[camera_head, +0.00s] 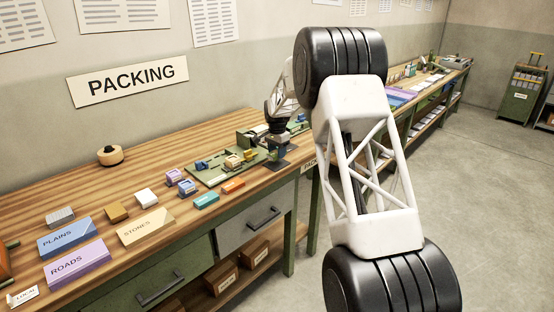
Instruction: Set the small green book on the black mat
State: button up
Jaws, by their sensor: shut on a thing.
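My gripper (276,136) is at the right end of the packing bench, low above a small black mat (284,164). It is shut on a small dark green thing, which appears to be the small green book (275,148). The held thing is small and partly hidden by the fingers, and I cannot tell whether it touches the mat. My arm's white link and black joints fill the middle right of the view.
A green board (212,177) with several small coloured pieces lies left of the mat. Teal (206,201) and orange (233,186) blocks lie in front. Plains (67,239), roads (76,263) and stones (146,228) boxes are at front left. The back left bench top is mostly clear.

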aim_at(277, 164)
jog(key=shift+f, duration=1.7)
jog(key=shift+f, duration=0.15)
jog(key=o, duration=0.9)
notch_tip(277, 164, up, 12)
jog(key=shift+r, duration=0.15)
